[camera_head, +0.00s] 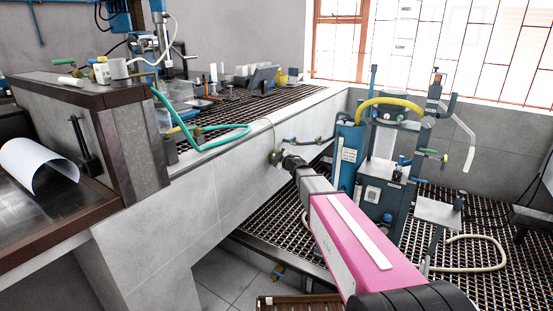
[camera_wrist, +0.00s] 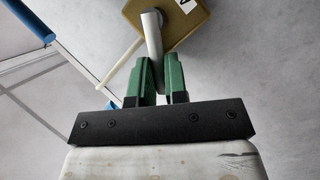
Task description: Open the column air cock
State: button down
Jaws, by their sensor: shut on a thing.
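The air cock (camera_head: 275,157) is a small brass-coloured fitting on the grey wall of the bench, with a pale hose rising from it. In the wrist view it is a brass block (camera_wrist: 186,32) with a white label and a grey lever (camera_wrist: 152,35) coming towards me. My gripper (camera_wrist: 158,62) has green fingers shut on the lever, one on each side. In the head view my gripper (camera_head: 285,161) is at the cock, its fingers small and partly hidden by my pink arm.
A blue column rig (camera_head: 347,158) with a yellow hose stands just right of my gripper on a dark grating (camera_head: 478,222). A pipe (camera_head: 305,141) runs between the cock and the rig. The tiled bench wall (camera_head: 205,195) left of the cock is clear.

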jog(key=shift+w+d+r+m, duration=0.1)
jog(key=shift+r+m, duration=0.15)
jog(key=shift+m, duration=0.05)
dwell(0.4)
jog(key=c, duration=1.4)
grip_release()
jog(key=v, duration=1.1)
jog(key=shift+r, duration=0.15)
